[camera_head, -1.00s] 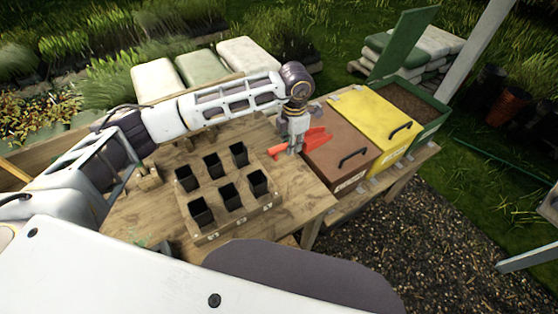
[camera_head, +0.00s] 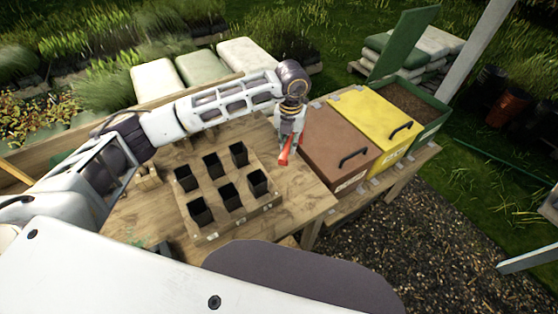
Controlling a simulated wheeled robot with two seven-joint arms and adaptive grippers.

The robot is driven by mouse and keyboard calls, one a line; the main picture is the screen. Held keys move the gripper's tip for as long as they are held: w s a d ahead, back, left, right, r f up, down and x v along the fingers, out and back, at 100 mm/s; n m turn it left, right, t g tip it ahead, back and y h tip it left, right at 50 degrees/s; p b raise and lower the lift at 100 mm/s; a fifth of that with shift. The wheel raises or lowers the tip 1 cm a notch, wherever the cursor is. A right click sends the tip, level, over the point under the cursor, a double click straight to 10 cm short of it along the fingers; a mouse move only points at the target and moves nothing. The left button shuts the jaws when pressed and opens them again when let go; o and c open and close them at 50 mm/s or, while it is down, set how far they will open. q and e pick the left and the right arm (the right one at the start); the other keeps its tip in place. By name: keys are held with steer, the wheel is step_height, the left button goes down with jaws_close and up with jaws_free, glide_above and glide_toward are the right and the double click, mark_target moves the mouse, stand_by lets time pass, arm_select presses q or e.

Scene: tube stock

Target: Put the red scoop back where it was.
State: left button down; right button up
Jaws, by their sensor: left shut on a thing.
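Much of the scoop is hidden by the gripper or seen end-on. I cannot tell whether it touches the table. My right gripper is not in view.
A tray (camera_head: 265,205) with several black pots stands left of the scoop. The brown lidded bin (camera_head: 335,140), yellow lidded bin (camera_head: 378,115) and open green bin (camera_head: 412,100) stand in a row to the right. Bare table lies in front.

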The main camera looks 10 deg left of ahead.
arm_select(q)
steer(key=n, duration=0.5)
steer(key=shift+a, duration=0.3)
steer(key=shift+w+a+n+b, duration=0.1)
steer(key=shift+a+n+b, duration=0.05)
steer(key=shift+n, duration=1)
steer(key=shift+a+n+b, duration=0.15)
steer(key=shift+n, duration=1)
steer(key=shift+f, duration=0.1)
steer(key=shift+f+p, duration=0.55)
steer(key=shift+f, duration=2.55)
steer(key=shift+f, duration=0.1)
steer(key=shift+f+p, duration=0.4)
steer(key=shift+f, duration=1.4)
steer(key=shift+f, duration=0.1)
